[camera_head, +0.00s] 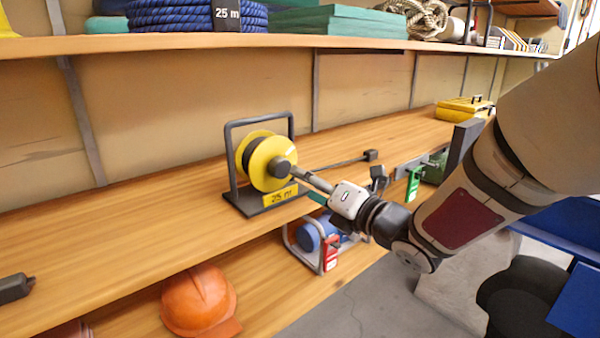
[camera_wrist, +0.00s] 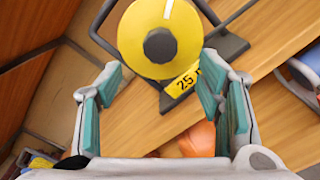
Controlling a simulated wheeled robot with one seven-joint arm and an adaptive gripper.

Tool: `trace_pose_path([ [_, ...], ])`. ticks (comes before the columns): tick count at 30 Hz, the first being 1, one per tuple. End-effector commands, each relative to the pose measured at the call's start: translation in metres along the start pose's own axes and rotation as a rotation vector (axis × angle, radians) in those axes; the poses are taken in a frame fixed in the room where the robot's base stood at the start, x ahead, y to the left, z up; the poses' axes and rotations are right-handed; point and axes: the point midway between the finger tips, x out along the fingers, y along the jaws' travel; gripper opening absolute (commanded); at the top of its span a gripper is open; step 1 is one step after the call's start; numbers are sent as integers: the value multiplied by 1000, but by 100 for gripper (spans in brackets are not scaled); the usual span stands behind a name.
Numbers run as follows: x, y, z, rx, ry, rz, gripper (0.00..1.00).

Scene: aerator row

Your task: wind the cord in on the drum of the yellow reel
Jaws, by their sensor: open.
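The yellow reel (camera_head: 268,160) stands upright in a dark tube frame on the wooden shelf, with dark cord between its flanges. A dark round knob (camera_head: 282,168) sticks out from the centre of its near face. A dark cord (camera_head: 340,164) runs right along the shelf to a small dark end piece (camera_head: 370,155). My gripper (camera_head: 306,184) is open close in front of the reel. In the wrist view the yellow flange (camera_wrist: 132,40) and the knob (camera_wrist: 160,45) lie beyond the spread teal fingers (camera_wrist: 161,78), with nothing between them. A white mark (camera_wrist: 168,9) shows near the flange's rim.
A yellow "25 m" plate (camera_head: 280,196) sits on the frame's base. A blue reel (camera_head: 310,236) with a red tag and an orange helmet (camera_head: 200,300) are on the lower shelf. A yellow box (camera_head: 463,108) stands far right.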

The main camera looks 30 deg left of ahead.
Motion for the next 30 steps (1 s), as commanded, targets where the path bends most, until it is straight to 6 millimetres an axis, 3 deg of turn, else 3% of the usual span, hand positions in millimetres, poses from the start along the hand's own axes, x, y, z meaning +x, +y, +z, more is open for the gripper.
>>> trace_pose_path([
  [9, 63, -1, -1, 0, 0, 0, 61],
  [15, 88, -1, -1, 1, 0, -2, 61],
  [28, 97, 0, 0, 2, -1, -2, 61],
  [30, 97, 0, 0, 2, -1, -2, 47],
])
